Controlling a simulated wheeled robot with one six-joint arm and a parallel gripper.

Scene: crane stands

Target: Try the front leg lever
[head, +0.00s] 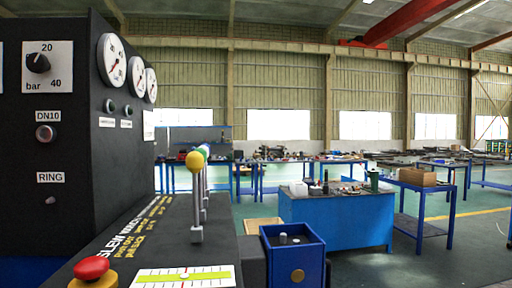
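A row of upright levers stands on the dark console (222,262) in the head view. The nearest lever has a yellow knob (195,161) on a grey stem. Close behind it is a lever with a green knob (204,151), and a bluish knob shows partly behind that. The knobs overlap, so I cannot tell how many levers there are. My gripper is not in view.
A red mushroom button (91,268) and a yellow-green level gauge (184,277) sit at the console's near edge. A black panel (95,150) with dials rises at left. A blue box (293,256) stands right of the console. Blue workbenches (336,220) stand beyond, with open floor between.

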